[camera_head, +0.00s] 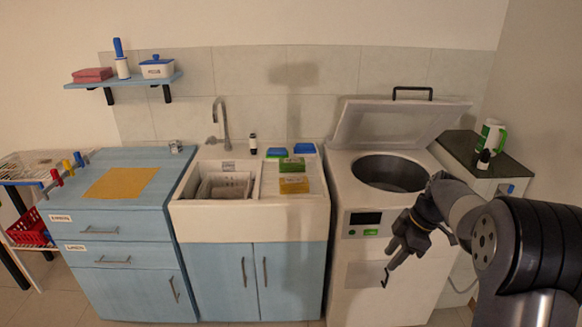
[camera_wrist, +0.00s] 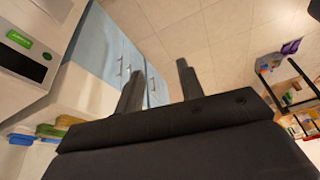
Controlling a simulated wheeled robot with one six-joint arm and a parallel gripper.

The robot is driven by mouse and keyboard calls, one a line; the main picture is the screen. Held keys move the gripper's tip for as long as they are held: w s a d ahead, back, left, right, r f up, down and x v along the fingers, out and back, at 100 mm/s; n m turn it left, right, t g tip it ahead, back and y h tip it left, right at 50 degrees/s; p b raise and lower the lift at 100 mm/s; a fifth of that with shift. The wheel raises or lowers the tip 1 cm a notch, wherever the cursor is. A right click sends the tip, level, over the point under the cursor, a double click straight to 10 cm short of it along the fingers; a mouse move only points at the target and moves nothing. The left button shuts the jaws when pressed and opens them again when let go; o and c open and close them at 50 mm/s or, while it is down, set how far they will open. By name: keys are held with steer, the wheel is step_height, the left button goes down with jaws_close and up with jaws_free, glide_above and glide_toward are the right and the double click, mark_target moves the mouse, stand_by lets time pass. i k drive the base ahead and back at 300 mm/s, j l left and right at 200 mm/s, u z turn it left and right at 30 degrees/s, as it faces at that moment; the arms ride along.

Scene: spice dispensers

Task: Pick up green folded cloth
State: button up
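In the wrist view the green cloth (camera_wrist: 50,131) shows at the lower left edge, partly cut off by my gripper body. My gripper (camera_head: 388,272) hangs in front of the white top-lid machine, well to the right of and lower than the cloth. In the wrist view its two fingers (camera_wrist: 160,82) stand apart with nothing between them.
The white machine (camera_head: 382,215) with its lid raised stands right of the sink (camera_head: 224,185), close behind my gripper. A blue cabinet (camera_head: 130,225) with a yellow mat is at left.

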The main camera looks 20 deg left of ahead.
mark_target(286, 165)
steer(key=i+j, duration=0.4)
steer(key=i+j+u, duration=0.1)
steer(key=i+j, duration=0.25)
steer(key=i, duration=0.25)
steer(key=i+j, duration=0.35)
steer(key=i, duration=0.2)
steer(key=i+j+u, duration=0.1)
steer(key=i+j, duration=0.2)
steer(key=i, duration=0.2)
